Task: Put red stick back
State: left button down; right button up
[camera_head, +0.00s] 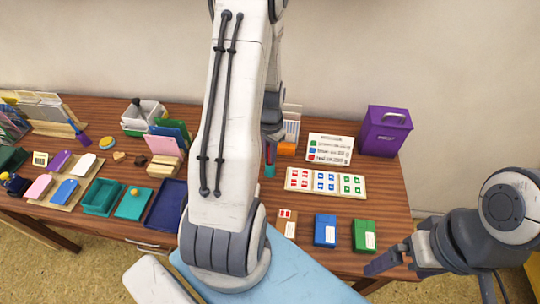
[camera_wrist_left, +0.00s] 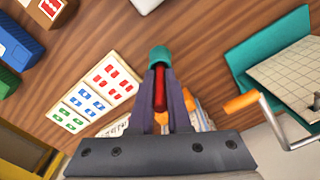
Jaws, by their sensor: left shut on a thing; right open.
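My left gripper (camera_wrist_left: 163,95) is shut on the red stick (camera_wrist_left: 160,88), which shows between its dark fingers in the left wrist view. A teal round piece (camera_wrist_left: 159,55) is at the stick's far end; I cannot tell whether it is part of the stick or a holder around it. In the head view the red stick (camera_head: 270,152) and the teal piece (camera_head: 269,170) show just right of my left arm, left of the printed card (camera_head: 326,183). The arm hides much of the table's middle. My right gripper (camera_head: 385,260) is open and empty at the table's front right edge.
A brown box with a red-marked label (camera_head: 287,222), a blue box (camera_head: 325,230) and a green box (camera_head: 364,236) stand in front of the card. A purple bin (camera_head: 385,131) and a sign (camera_head: 330,149) are behind. Trays and colored tags crowd the left.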

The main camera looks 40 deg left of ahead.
pick_arm(q)
jog(key=shift+f, duration=0.35)
jog(key=shift+f, duration=0.15)
jog(key=c, duration=0.9)
grip_release()
notch_tip(320, 180, up, 12)
jog(key=shift+r, duration=0.2)
